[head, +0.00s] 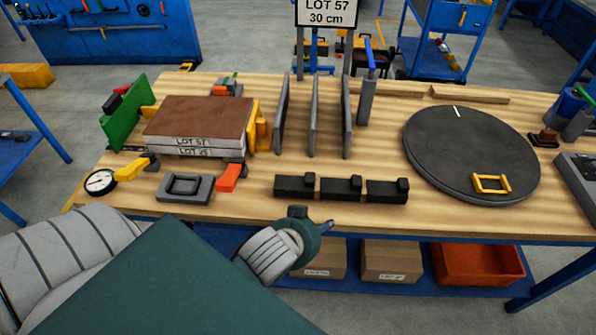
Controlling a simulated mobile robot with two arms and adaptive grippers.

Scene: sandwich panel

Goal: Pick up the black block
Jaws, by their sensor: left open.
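Several dark blocks could be meant. Three black blocks stand in a row near the front edge of the table: a left one (294,188), a middle one (340,189) and a right one (386,191). Each has a small raised knob at its right end. My left gripper (313,219) is open and empty at the table's front edge, just in front of the left and middle blocks and apart from them. Part of it is hidden by its own wrist. My right gripper is not in view.
A dark grey frame-shaped block (184,188) and a dial gauge (100,181) lie to the left. Behind are a clamped panel stack (199,122) and upright grey plates (314,115). A black turntable (465,145) with a yellow handle (491,184) stands right. Bare wood lies around the row.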

